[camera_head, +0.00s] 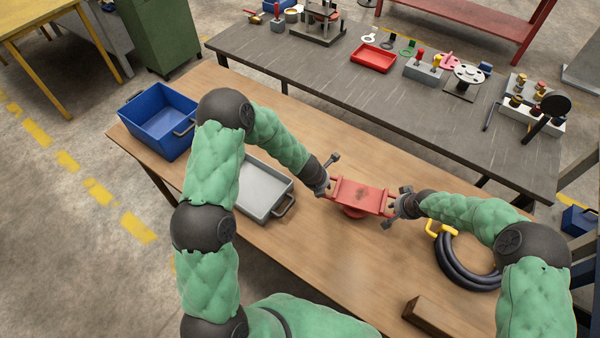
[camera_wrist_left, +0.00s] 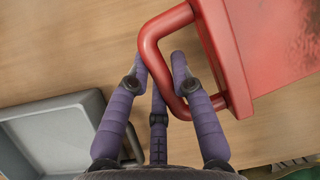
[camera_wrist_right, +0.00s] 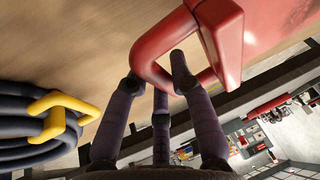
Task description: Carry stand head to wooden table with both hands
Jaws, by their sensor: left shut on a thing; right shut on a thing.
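The red stand head (camera_head: 360,194) is a flat-topped red piece with a handle at each end and a round part under it. It is over the wooden table (camera_head: 310,262); whether its underside touches the top I cannot tell. My left gripper (camera_head: 325,189) is shut on its left handle, a red loop that fills the left wrist view (camera_wrist_left: 163,70). My right gripper (camera_head: 395,207) is shut on its right handle, which also shows in the right wrist view (camera_wrist_right: 155,62). The fingers partly hide both handles.
On the wooden table are a blue bin (camera_head: 160,132), a grey tray (camera_head: 258,196), a coiled dark hose (camera_head: 447,262) with yellow ends and a brown block (camera_head: 432,316). A dark workbench (camera_head: 330,85) with a red tray (camera_head: 373,59) and several parts stands behind. Bare wood lies in front of the stand head.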

